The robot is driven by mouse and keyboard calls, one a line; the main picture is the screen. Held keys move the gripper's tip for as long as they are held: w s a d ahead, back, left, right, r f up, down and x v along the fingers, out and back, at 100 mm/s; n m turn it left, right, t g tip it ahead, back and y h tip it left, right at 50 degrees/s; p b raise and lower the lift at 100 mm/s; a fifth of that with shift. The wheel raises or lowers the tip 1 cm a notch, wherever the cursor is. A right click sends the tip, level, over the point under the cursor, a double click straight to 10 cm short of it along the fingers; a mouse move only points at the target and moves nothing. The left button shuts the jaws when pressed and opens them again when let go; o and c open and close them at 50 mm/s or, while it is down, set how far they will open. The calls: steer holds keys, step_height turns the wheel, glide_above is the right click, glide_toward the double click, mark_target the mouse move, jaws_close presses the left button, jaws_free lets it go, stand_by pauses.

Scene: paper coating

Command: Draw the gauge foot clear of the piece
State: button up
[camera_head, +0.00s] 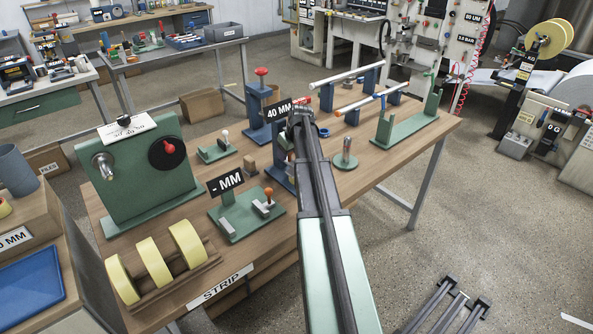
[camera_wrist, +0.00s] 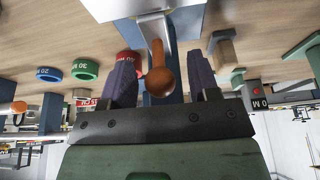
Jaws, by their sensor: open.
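My gripper (camera_wrist: 160,55) is open in the wrist view, its two dark fingers apart. An orange-brown ball knob (camera_wrist: 160,81) shows between or just beyond them, on a short stem above a pale grey block (camera_wrist: 148,12). I cannot tell whether a finger touches it. In the head view my arm hides the gripper. There a green gauge base (camera_head: 236,228) carries a "- MM" sign (camera_head: 226,181), grey blocks and an orange knob (camera_head: 268,192). I cannot tell for certain that both views show the same knob, or whether a piece lies under the foot.
A blue post (camera_wrist: 160,98) stands behind the knob. Several labelled rings, including a green one (camera_wrist: 85,69), lie to its left in the wrist view; a wooden block (camera_wrist: 224,50) is to the right. Yellow rolls (camera_head: 153,261) and a green stand (camera_head: 140,180) occupy the bench's left.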

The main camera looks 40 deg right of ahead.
steer(key=shift+c, duration=0.3)
steer(key=c, duration=0.9)
steer(key=shift+o, duration=0.2)
step_height(320, 180, up, 8)
steer(key=p, duration=0.7)
steer(key=shift+f+p, duration=0.1)
steer(key=shift+p, duration=0.3)
steer(key=o, duration=0.9)
steer(key=p+v, duration=1.4)
steer(key=v, duration=0.1)
steer(key=shift+s, duration=0.1)
